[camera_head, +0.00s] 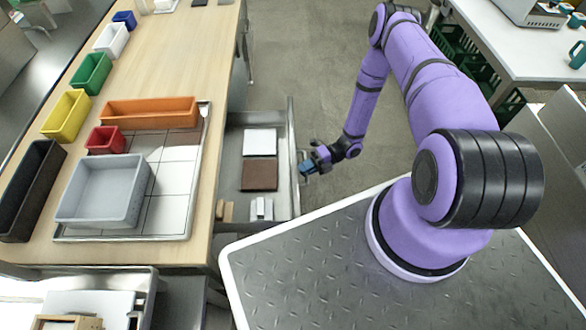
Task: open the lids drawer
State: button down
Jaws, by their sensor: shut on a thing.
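A grey metal drawer (229,171) stands pulled out from the right side of the wooden table. Inside it are a white square plate (260,142), a brown square plate (260,175), a small white block (261,209) and a tan piece at the near end. I cannot read any label that names it the lids drawer. My gripper (305,167) is at the outer face of this drawer, shut on what is probably its handle. The handle itself is hidden by the fingers.
The wooden table (176,60) carries coloured bins, a tiled tray (183,215) and a grey bin (104,190). Another open drawer (146,296) is at the lower left. A white table (510,45) with green crates below stands at the upper right.

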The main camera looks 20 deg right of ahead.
jog(key=shift+s+d, duration=0.15)
jog(key=shift+d, duration=0.35)
jog(key=c, duration=1.5)
grip_release()
jog(key=shift+o, duration=0.2)
jog(key=d+r, duration=0.2)
jog(key=d, duration=0.8)
jog(key=shift+w+d, duration=0.3)
